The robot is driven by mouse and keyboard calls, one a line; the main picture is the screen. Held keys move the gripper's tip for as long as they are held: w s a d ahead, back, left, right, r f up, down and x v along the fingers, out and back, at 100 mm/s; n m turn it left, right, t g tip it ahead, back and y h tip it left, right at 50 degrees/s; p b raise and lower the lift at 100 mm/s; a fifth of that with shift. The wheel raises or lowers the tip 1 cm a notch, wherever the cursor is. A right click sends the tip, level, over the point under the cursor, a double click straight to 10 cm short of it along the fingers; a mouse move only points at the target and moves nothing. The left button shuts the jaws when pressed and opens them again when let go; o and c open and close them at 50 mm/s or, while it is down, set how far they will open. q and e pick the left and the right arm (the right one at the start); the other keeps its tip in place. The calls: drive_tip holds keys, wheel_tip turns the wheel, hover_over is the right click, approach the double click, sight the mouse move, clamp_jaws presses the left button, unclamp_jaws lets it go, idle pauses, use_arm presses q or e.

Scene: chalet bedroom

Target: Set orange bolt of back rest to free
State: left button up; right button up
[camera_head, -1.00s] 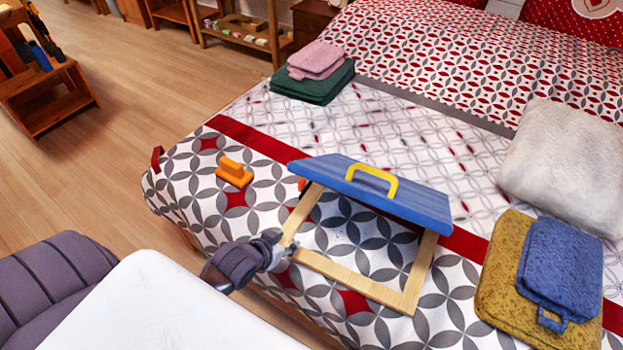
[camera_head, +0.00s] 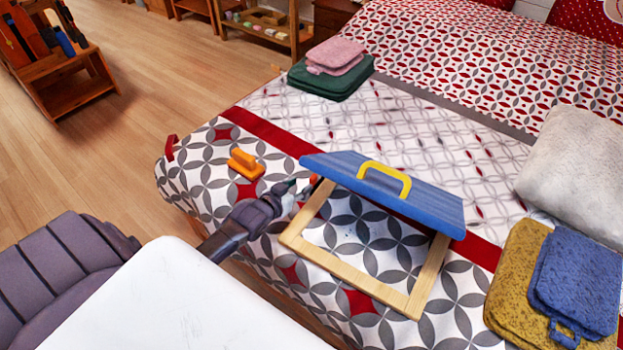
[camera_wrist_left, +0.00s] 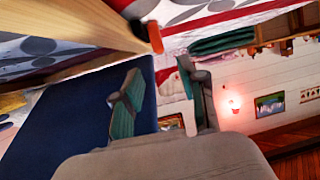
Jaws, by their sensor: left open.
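The back rest has a blue panel (camera_head: 430,205) with a yellow handle (camera_head: 385,177), tilted up over a pale wooden frame (camera_head: 345,275) on the bed. A small orange bolt (camera_head: 313,179) shows at its left side, under the panel's left end. In the left wrist view, the orange-red bolt (camera_wrist_left: 155,37) sticks out by a wooden bar, just beyond the fingers, with the dark blue panel (camera_wrist_left: 60,125) to the left. My left gripper (camera_head: 296,193) is open and empty, close to the bolt; contact cannot be told. My right gripper is out of view.
A separate orange block with a handle (camera_head: 245,164) lies on the bed left of my left gripper. Folded pink and green towels (camera_head: 325,82) lie behind, yellow and blue ones (camera_head: 520,270) at right. A white cushion (camera_head: 573,165) lies at far right.

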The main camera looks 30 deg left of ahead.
sight(313, 177)
use_arm(q)
drive_tip(key=b+x, duration=0.1)
drive_tip(key=x, duration=0.6)
drive_tip(key=shift+w+f, duration=0.2)
drive_tip(key=shift+w, duration=0.05)
clamp_jaws()
